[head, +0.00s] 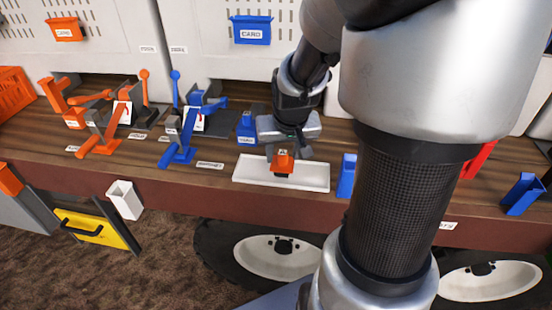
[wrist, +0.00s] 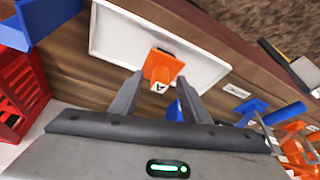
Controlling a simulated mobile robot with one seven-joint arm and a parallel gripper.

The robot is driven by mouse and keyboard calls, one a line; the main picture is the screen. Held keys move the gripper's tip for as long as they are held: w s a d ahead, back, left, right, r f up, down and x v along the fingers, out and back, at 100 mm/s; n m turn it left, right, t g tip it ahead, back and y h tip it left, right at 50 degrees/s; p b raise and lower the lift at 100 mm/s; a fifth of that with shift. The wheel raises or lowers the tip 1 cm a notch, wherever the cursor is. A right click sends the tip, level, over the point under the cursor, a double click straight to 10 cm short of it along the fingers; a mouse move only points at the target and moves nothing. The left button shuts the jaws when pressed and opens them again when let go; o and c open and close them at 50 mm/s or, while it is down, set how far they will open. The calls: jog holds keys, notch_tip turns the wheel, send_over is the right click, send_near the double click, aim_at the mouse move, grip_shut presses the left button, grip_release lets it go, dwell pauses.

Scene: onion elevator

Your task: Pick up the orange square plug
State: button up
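The orange square plug (head: 283,163) stands on the white tray (head: 313,179), with a black lower part and a letter A on its top. In the wrist view the plug (wrist: 161,69) shows between the fingertips of my gripper (wrist: 160,80), with a gap on both sides. The fingers are apart and hold nothing. In the head view my gripper (head: 287,152) points down over the plug and hides part of it. How far the fingertips reach down beside the plug is hard to tell.
Orange levers (head: 101,126) and blue levers (head: 190,125) stand left of the tray on the wooden bench. A blue holder (head: 346,176) stands close to the tray's right. A small blue block (head: 246,128) is behind the tray. The bench edge (head: 215,194) runs in front.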

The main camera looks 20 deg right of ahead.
grip_shut()
jog(key=shift+r, duration=0.1)
